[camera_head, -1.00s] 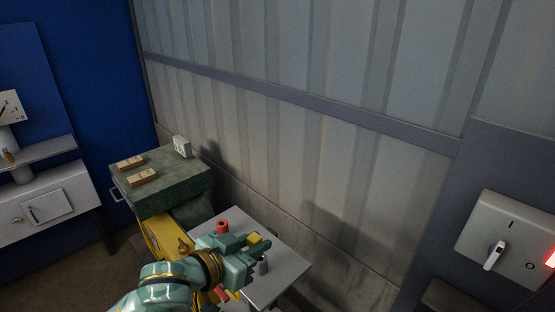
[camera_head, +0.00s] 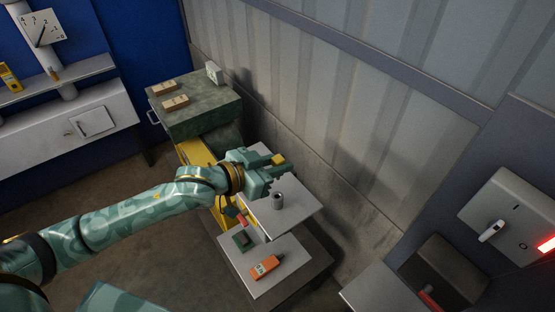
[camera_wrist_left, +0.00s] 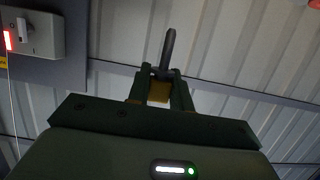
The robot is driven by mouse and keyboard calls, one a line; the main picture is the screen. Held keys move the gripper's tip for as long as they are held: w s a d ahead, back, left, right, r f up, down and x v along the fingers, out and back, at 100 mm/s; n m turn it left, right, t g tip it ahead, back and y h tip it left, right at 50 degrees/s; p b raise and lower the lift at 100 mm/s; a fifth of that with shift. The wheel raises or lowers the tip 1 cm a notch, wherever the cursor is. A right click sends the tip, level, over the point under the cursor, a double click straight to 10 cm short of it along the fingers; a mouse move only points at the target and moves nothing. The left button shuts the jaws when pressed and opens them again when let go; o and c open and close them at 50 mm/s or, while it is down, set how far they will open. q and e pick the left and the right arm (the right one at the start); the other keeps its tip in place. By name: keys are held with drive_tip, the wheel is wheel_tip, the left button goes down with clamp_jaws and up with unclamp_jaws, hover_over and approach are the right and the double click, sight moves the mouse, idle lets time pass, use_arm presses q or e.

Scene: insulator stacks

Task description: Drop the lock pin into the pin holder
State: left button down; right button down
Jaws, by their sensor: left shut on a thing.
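My left gripper (camera_head: 284,166) is above the small white upper table, its arm coming in from the left. In the left wrist view the fingers (camera_wrist_left: 160,88) are shut on a dark, slim rod, the lock pin (camera_wrist_left: 168,48), which sticks out past the fingertips. In the head view the pin is hard to make out. My right gripper is not in view.
A lower white shelf (camera_head: 290,285) holds an orange device (camera_head: 266,267) and a green block (camera_head: 241,241). A green cabinet (camera_head: 200,122) stands behind left. The corrugated wall (camera_head: 350,120) is close behind the gripper.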

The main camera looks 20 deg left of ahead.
sight(277, 193)
use_arm(q)
drive_tip(key=shift+f+b, duration=1.3)
drive_tip(key=shift+f, duration=1.45)
drive_tip(key=shift+s, duration=0.1)
drive_tip(key=shift+p, duration=0.45)
drive_tip(key=shift+r, duration=0.1)
drive_tip(key=shift+p, duration=0.4)
drive_tip(key=shift+p, duration=0.35)
drive_tip(key=shift+f+b, duration=1.55)
drive_tip(key=shift+f, duration=1.05)
